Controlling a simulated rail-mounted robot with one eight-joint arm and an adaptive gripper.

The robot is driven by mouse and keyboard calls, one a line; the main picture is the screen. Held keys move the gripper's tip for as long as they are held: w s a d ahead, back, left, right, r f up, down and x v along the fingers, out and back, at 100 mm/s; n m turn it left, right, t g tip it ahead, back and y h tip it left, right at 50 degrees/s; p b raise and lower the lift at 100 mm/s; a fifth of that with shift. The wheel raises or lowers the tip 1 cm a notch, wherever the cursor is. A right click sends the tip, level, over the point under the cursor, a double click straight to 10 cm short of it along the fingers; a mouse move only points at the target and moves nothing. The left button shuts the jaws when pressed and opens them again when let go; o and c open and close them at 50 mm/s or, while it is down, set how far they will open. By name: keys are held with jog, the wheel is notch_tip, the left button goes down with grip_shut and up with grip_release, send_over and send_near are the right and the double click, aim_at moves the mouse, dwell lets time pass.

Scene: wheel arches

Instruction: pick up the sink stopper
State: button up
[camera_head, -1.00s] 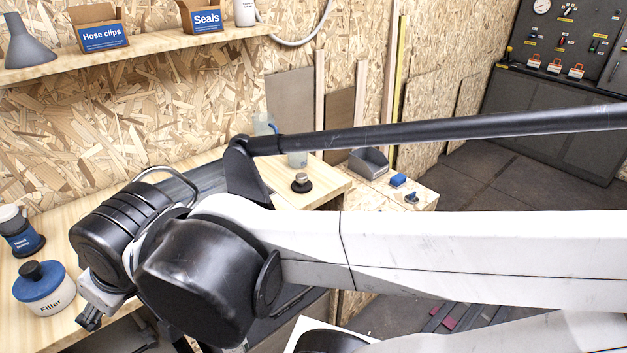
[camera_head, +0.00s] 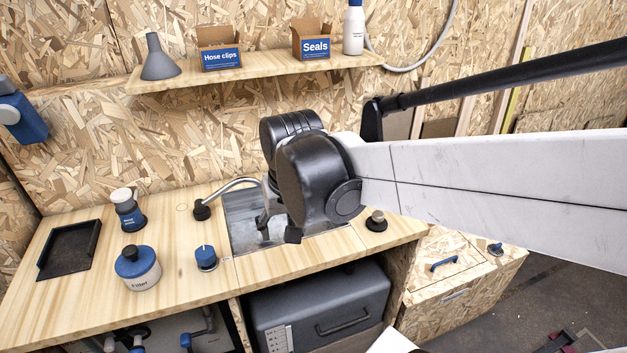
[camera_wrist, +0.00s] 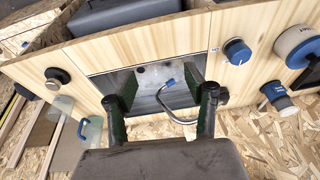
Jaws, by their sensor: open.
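A dark round piece with a pale metal knob, which looks like the sink stopper (camera_head: 376,221), stands on the wooden counter just right of the sink. In the wrist view the stopper (camera_wrist: 58,76) is at the left, outside the fingers. My gripper (camera_head: 278,234) is over the metal sink (camera_head: 240,222), left of the stopper and apart from it. In the wrist view my gripper (camera_wrist: 162,97) has its two dark fingers wide apart, with nothing held between them. The sink basin and curved tap (camera_wrist: 172,117) show between and beyond the fingers.
On the counter left of the sink are a blue knob-like piece (camera_head: 205,258), a blue-lidded jar (camera_head: 138,268), a hand pump (camera_head: 128,210) and a black tray (camera_head: 69,250). A shelf (camera_head: 250,72) with boxes hangs above. Counter around the stopper is mostly clear.

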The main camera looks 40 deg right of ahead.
jog(key=s+d+r+m+g+y+p, duration=0.1)
jog(key=s+d+m+g+p, duration=0.15)
jog(key=d+m, duration=0.75)
jog(key=s+d+r+m+g+p, duration=0.1)
jog(key=s+d+m+p, duration=0.15)
jog(key=d, duration=1.45)
jog(key=shift+t, duration=0.25)
notch_tip(320, 180, down, 9)
jog(key=shift+d+r, duration=0.15)
jog(key=shift+r, duration=0.05)
jog(key=shift+d+f, duration=0.15)
jog(key=shift+f, duration=2.35)
grip_shut()
